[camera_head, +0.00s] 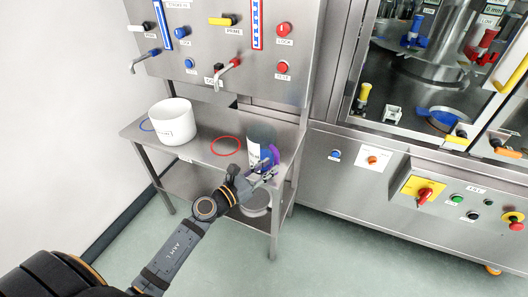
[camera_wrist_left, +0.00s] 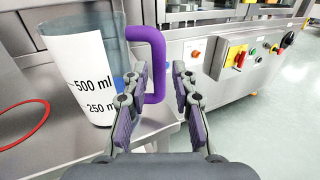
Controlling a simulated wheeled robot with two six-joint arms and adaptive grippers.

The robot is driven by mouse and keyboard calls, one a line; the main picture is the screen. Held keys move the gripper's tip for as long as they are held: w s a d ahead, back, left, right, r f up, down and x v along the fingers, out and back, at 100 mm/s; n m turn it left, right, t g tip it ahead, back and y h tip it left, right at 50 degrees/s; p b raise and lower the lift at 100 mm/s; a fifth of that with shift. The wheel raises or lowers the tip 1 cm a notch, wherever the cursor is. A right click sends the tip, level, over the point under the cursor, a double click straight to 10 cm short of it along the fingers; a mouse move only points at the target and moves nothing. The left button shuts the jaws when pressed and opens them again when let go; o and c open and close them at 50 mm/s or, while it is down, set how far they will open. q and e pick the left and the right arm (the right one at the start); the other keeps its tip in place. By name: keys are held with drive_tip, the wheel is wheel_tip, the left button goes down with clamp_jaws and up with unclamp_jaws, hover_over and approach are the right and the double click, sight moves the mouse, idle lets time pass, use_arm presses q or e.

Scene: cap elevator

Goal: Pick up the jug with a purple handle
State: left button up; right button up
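The jug (camera_head: 254,150) stands on the right part of the steel shelf. It is clear with a bluish tint and a white label. In the left wrist view the jug (camera_wrist_left: 85,60) is at upper left, its label reading 500 ml and 250 ml. Its purple handle (camera_wrist_left: 156,62) points toward the right. My left gripper (camera_head: 266,172) is at the jug's handle side. In the wrist view the left gripper (camera_wrist_left: 160,70) is open, its fingertips on either side of the handle's outer bar, with a gap at the right finger. Whether the left finger touches it I cannot tell. My right gripper is out of view.
A white bucket (camera_head: 172,122) stands on the left of the shelf (camera_head: 205,150), near a blue ring. A red ring (camera_head: 225,146) lies between bucket and jug. A tap (camera_head: 228,70) juts from the panel above. A machine with a control panel (camera_head: 425,189) is at right.

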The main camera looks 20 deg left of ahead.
sight(275, 162)
use_arm(q)
drive_tip(key=x, duration=0.4)
drive_tip(key=shift+w+d+r+p, duration=0.15)
drive_tip(key=shift+w+p, duration=0.25)
drive_tip(key=shift+s, duration=0.1)
clamp_jaws()
